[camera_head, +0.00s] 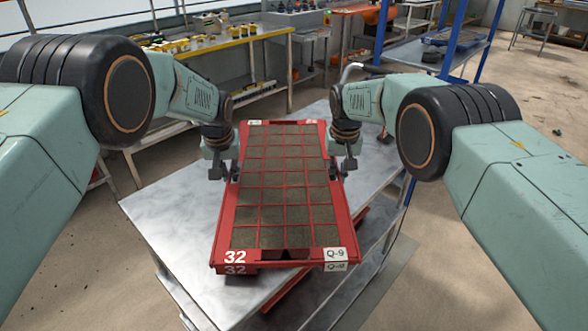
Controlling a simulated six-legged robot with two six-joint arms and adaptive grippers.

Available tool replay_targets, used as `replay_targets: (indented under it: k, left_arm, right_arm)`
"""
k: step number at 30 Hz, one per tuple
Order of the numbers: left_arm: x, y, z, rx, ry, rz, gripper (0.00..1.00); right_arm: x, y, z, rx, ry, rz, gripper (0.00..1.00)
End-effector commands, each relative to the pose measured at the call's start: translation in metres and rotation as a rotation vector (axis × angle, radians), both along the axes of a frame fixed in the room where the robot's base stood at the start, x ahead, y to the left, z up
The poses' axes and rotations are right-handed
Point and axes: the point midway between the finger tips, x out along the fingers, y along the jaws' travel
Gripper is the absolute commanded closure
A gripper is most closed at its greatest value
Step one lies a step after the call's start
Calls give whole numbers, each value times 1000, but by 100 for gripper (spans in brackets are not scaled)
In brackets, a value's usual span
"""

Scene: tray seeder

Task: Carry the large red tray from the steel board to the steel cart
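The large red tray (225,215), marked 32 and Q-9 on its near end, has a grid of cells filled with dark soil. It lies lengthwise over a steel top (165,210), slightly turned. I cannot tell whether it rests flat on the top. My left gripper (222,171) is at the tray's left long edge, towards the far end, its fingertips apart. My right gripper (344,167) is at the opposite right edge, its fingertips also apart. Neither gripper is visibly clamped on the rim.
Red pieces (285,291) show below and beside the tray; what they belong to is unclear. A grey curved handle (351,69) stands behind the steel top. A workbench (215,45) stands at the back left, a blue-framed rack (461,40) at the back right.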

Motion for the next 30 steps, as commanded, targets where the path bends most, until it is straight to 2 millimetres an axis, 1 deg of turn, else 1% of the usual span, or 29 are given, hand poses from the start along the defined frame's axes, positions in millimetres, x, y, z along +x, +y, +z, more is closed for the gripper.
replay_targets:
  k: [1, 6, 7, 22, 26, 30]
  left_arm:
    - [0, 2, 1, 0, 0, 2, 87]
    - [0, 1, 2, 0, 0, 1, 73]
    - [0, 0, 2, 0, 0, 0, 71]
    - [0, -1, 2, -1, 0, -1, 71]
    - [0, -1, 7, -1, 0, -1, 71]
    - [0, -1, 17, -1, -1, -1, 71]
  right_arm:
    - [0, -2, 1, -2, 0, -2, 87]
    - [0, -1, 2, 0, -1, -1, 73]
    - [0, -1, 2, 0, -1, -1, 71]
    - [0, 2, 3, 3, -2, 0, 71]
    - [0, 2, 8, 3, -2, 1, 71]
    - [1, 2, 18, 4, -3, 2, 71]
